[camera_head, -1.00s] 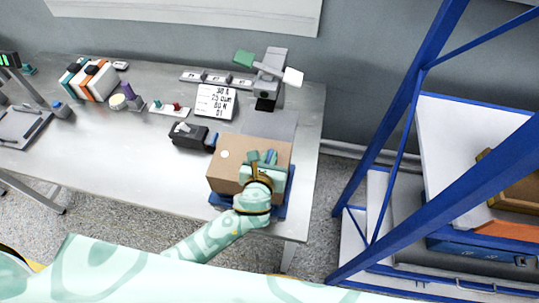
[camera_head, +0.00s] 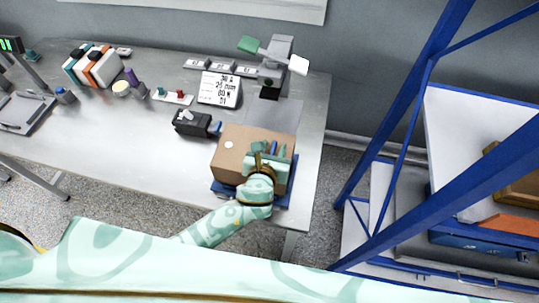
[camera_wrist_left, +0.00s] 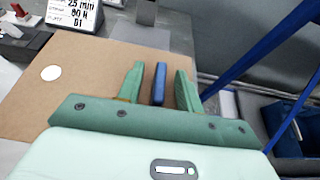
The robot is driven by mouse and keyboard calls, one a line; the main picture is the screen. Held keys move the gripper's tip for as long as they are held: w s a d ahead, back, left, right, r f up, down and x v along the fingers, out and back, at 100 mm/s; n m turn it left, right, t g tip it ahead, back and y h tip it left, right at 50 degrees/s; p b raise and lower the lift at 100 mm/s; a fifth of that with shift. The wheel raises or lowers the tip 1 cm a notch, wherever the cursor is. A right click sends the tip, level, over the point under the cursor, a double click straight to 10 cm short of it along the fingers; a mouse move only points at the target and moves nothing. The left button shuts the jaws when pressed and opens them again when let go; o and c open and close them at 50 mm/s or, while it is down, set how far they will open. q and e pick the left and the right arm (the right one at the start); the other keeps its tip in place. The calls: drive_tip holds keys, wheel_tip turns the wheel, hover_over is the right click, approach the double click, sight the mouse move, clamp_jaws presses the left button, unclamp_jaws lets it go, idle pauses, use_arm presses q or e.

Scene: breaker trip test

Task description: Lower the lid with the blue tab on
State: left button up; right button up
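My left gripper (camera_head: 270,150) is over the lid's right part. In the left wrist view the blue tab (camera_wrist_left: 159,84) stands between the two green fingers of my left gripper (camera_wrist_left: 159,88), with a gap on each side. The fingers are open. The lid also fills the left of that view (camera_wrist_left: 80,85). My right gripper is not in view.
A black device (camera_head: 190,122) with a blue end stands close to the lid's left. A white text card (camera_head: 219,89) and a grey stand (camera_head: 273,72) with green and white ends are behind. A blue rack (camera_head: 385,150) rises at right. The table's middle left is clear.

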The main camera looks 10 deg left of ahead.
use_arm(q)
drive_tip(key=p+v, duration=0.2)
drive_tip(key=v, duration=1.4)
